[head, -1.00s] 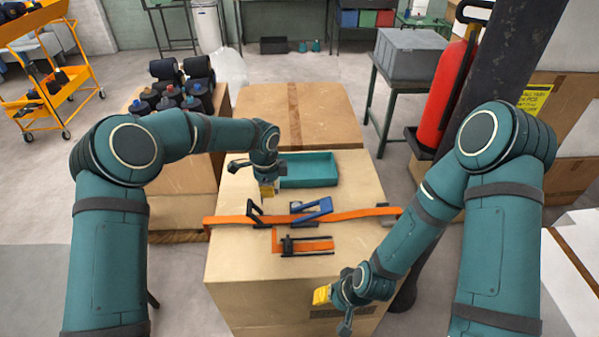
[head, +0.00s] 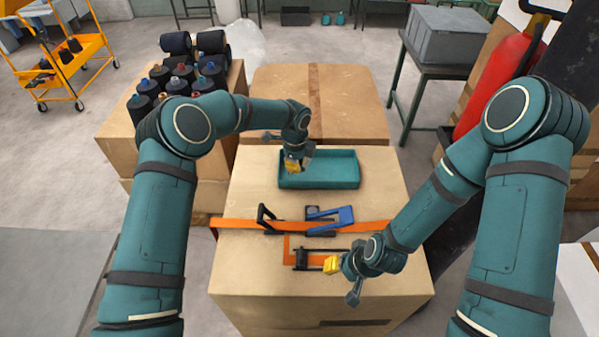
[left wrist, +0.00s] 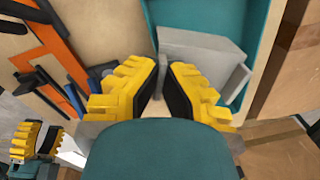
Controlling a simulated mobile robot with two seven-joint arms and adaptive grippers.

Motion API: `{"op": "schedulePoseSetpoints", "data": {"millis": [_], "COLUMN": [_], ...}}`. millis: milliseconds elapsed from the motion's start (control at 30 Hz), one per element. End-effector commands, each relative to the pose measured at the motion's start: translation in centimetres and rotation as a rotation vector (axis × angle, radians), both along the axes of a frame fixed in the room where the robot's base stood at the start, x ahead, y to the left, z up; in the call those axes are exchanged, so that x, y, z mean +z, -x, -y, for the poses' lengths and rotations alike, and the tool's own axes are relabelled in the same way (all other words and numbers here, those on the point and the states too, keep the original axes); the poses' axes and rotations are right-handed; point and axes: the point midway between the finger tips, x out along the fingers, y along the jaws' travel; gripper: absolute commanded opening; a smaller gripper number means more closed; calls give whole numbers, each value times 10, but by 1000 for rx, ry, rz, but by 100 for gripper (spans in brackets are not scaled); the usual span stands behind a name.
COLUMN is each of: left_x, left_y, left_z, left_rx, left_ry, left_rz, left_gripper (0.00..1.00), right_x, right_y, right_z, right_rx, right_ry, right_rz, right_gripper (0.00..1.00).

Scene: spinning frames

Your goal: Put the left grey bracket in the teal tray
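The teal tray (head: 345,184) lies on the far part of the cardboard box top. My left gripper (head: 293,167) is over the tray's left part. In the left wrist view the left gripper (left wrist: 164,75) has its two yellow fingers closed on a thin upright plate of a grey bracket (left wrist: 204,52). The bracket is over the tray (left wrist: 238,22); whether it touches the tray floor I cannot tell. The bracket partly shows in the head view (head: 308,150). My right gripper (head: 333,265) is beside a black clamp (head: 305,258); its opening is unclear.
An orange strip (head: 235,224) crosses the box top (head: 240,270). A black clamp (head: 268,218) and a blue-handled clamp (head: 330,220) stand at it, in front of the tray. Another box (head: 350,100) is behind.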

Motion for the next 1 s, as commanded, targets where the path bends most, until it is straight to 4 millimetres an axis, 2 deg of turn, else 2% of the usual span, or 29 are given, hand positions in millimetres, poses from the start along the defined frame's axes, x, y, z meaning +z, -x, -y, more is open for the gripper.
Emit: {"op": "schedulePoseSetpoints", "data": {"millis": [167,400,833,900,933,1000], "left_x": [-12,-42,-48,-47,-47,-47], "left_y": [0,0,0,0,0,0], "left_z": [0,0,0,0,0,0], "left_rx": [1,1,1,1,1,1], "left_ry": [1,1,0,0,0,0], "left_rz": [0,0,1,1,1,1], "left_gripper": [0,0,0,25,34,34], "right_x": [0,0,-5,-4,-4,-4], "right_y": [0,0,0,0,0,0], "right_z": [0,0,0,0,0,0], "right_rx": [0,0,0,0,0,0], "right_ry": [0,0,1,1,1,1], "right_rz": [0,0,0,0,0,1], "right_gripper": [47,47,47,47,47,47]}}
